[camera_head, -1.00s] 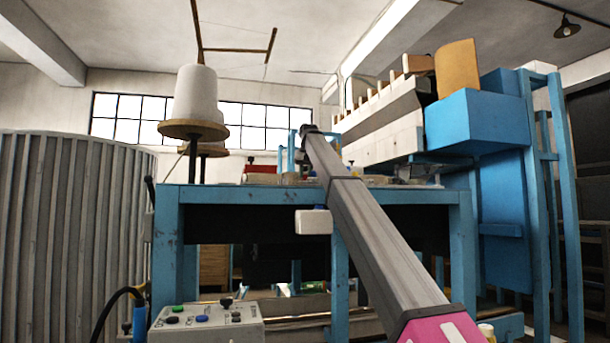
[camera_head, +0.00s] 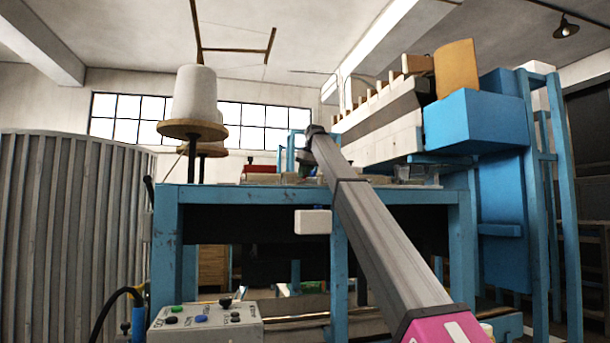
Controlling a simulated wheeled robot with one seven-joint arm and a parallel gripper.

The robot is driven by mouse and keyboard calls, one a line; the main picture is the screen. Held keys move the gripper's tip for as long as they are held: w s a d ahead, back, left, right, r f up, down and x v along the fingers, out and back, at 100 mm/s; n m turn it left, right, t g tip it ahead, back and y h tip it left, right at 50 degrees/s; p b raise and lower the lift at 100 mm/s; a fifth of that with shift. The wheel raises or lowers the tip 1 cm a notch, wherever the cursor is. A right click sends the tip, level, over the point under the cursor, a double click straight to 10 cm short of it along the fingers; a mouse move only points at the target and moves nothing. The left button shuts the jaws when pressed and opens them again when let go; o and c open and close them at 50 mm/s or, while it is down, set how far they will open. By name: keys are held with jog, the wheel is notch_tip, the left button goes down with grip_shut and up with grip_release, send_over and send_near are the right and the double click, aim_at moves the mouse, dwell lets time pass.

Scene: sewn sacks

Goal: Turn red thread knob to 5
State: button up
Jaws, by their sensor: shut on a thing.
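My arm (camera_head: 365,220) reaches from the lower right up over the blue machine frame (camera_head: 265,196). Its dark far end (camera_head: 315,130) is above the frame's top, left of the white slanted machine part. The jaws do not show; they are hidden behind the arm's end or too small to make out. I cannot make out the red thread knob or its number marks. A small red thing (camera_head: 258,168) shows on top of the frame, left of the arm; I cannot tell what it is.
A grey control box (camera_head: 205,325) with coloured buttons stands at the front left. A white thread cone (camera_head: 194,95) stands above the frame's left side. A blue box (camera_head: 478,121) is on the right. A grey ribbed drum (camera_head: 75,235) fills the left.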

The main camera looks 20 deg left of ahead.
jog(key=o, duration=0.9)
jog(key=v, duration=1.1)
jog(key=shift+f, duration=0.1)
